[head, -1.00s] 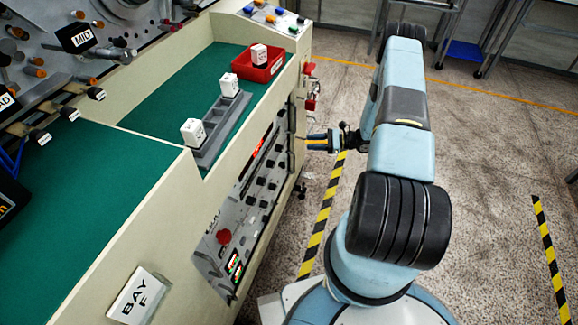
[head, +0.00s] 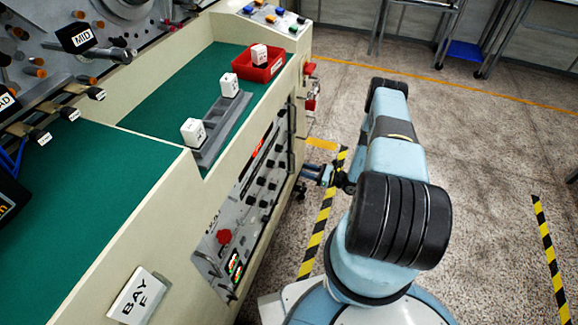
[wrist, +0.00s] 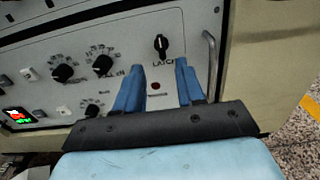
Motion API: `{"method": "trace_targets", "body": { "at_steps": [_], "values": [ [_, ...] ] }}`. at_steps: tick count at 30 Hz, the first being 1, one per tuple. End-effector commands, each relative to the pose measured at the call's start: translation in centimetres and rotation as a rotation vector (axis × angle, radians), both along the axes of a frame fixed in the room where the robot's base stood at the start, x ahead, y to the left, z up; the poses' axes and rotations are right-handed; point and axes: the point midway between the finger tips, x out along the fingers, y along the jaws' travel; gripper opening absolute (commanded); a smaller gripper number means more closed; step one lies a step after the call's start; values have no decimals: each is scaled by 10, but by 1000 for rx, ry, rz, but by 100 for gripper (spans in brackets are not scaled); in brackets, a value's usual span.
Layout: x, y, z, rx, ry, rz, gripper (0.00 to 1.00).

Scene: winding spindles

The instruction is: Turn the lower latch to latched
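A black knob marked LATCH (wrist: 161,45) is on the grey panel in the wrist view. Its grip stands roughly upright. Whether it is the lower latch I cannot tell, and its latched position mark is not readable. My gripper (wrist: 159,67) is open and empty, its two blue fingers apart just below the knob in that view. The fingers do not appear to touch the knob. In the head view my gripper (head: 311,171) is beside the front of the machine, low, at the far end of the control panel (head: 235,240).
Black dials (wrist: 103,65) sit left of the latch knob, a small red indicator (wrist: 155,86) below it, and a metal handle (wrist: 211,62) to its right. A red emergency button (head: 224,236) is at the panel's near end.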

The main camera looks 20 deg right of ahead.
Motion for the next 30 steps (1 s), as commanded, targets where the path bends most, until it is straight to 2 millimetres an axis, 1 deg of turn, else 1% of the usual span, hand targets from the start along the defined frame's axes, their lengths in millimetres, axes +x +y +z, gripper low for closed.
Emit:
{"method": "trace_targets", "body": {
  "at_steps": [1, 6, 12, 15, 21, 29, 30],
  "values": [
    [5, 9, 0, 0, 0, 3, 38],
    [23, 33, 0, 1, -1, 4, 38],
    [41, 57, 0, 0, 0, 3, 38],
    [48, 66, 0, -1, -1, 2, 38],
    [53, 75, 0, -1, 1, 2, 38],
    [54, 75, 0, 0, 0, 1, 38],
    [54, 75, 0, 0, 0, 1, 36]
  ]
}}
